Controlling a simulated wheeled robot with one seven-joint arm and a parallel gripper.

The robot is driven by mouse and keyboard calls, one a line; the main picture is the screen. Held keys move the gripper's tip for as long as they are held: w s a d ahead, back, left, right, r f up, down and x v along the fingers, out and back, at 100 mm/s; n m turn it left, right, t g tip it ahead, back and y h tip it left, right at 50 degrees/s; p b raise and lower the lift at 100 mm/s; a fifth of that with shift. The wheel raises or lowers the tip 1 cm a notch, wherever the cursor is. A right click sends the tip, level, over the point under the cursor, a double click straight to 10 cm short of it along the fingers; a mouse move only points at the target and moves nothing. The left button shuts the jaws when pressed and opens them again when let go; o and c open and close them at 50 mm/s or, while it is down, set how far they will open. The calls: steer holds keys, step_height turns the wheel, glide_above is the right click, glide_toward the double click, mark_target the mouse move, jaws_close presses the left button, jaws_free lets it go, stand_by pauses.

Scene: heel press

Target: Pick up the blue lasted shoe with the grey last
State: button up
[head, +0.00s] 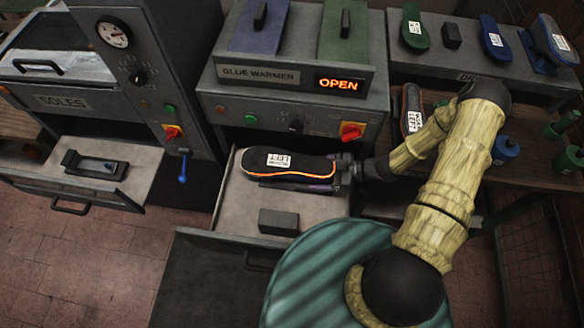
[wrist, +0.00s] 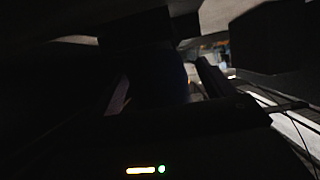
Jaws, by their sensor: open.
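A shoe-shaped piece (head: 288,166) with a dark sole face up, a white LEFT label and an orange edge is in the open glue warmer drawer. Its upper and any last are hidden from above, so I cannot confirm their colours. My gripper (head: 312,186) is open at its right end, with its fingers low along its near side. In the dark wrist view a bluish-black shape (wrist: 160,78) lies between the fingers; contact cannot be told. A blue shoe-like piece (head: 556,38) is at the far right of the back rack.
A dark block (head: 278,221) lies in the drawer's front part. The glue warmer (head: 258,98) stands right behind, its display reading OPEN. Another labelled sole piece (head: 412,112) is on the right.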

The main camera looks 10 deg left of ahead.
steer(key=c, duration=1.6)
steer(key=shift+a, duration=0.1)
steer(key=shift+r, duration=0.1)
